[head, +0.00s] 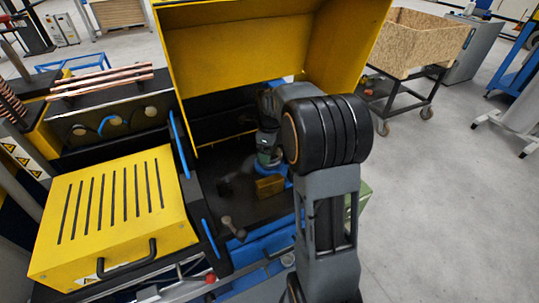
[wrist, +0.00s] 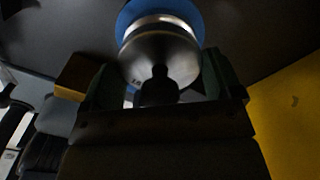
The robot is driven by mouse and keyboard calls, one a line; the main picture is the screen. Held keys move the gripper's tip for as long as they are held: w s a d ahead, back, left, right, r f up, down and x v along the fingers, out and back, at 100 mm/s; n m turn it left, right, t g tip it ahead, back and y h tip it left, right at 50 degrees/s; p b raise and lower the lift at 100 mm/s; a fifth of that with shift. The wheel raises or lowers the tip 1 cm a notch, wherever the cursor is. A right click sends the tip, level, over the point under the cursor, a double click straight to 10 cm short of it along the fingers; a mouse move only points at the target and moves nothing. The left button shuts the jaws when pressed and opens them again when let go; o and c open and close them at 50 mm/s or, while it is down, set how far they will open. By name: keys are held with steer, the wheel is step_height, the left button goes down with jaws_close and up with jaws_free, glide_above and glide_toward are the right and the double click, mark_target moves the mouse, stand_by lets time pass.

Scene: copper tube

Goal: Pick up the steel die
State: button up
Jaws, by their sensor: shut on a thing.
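The steel die (wrist: 160,50) is a round, shiny silver piece in the wrist view, between the two green fingers of my gripper (wrist: 165,78). The fingers are shut on its sides. A blue round part (wrist: 127,16) shows right behind the die. I cannot tell whether the die still sits in it or is clear of it. In the head view my gripper (head: 266,158) reaches down inside the yellow-hooded machine, beside a blue part (head: 287,170). The die itself is hidden there by my gripper and arm.
A small yellow block (head: 269,187) stands close to my gripper and also shows in the wrist view (wrist: 78,74). The raised yellow hood (head: 265,45) rises behind my arm. A slotted yellow cover (head: 115,205) and a knobbed lever (head: 233,228) are to the left.

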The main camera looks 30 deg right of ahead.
steer(key=c, duration=0.5)
steer(key=shift+r, duration=0.1)
